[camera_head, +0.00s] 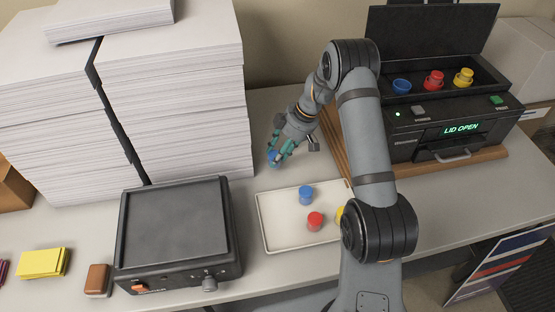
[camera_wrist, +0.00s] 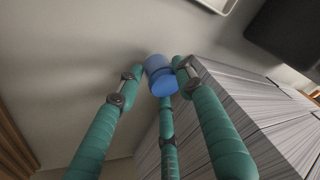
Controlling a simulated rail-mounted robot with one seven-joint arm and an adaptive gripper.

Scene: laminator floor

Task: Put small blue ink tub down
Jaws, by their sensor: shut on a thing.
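The small blue ink tub (camera_head: 274,157) is held at the fingertips of my gripper (camera_head: 277,153), behind the white tray. In the wrist view the blue tub (camera_wrist: 158,76) sits between my green fingers (camera_wrist: 155,82), which are shut on it. The gripper points down and to the left in the head view. I cannot tell whether the tub touches the table. Another blue tub (camera_head: 306,195) stands in the white tray (camera_head: 279,236), with a red tub (camera_head: 315,221) and a yellow tub (camera_head: 340,215) partly hidden by my arm.
Tall paper stacks (camera_head: 190,120) stand to the left of the gripper. A black machine (camera_head: 440,130) with its lid open holds blue, red and yellow tubs; its display reads LID OPEN. A dark flat-topped device (camera_head: 178,228) stands front left. Bare table (camera_head: 262,115) lies behind the gripper.

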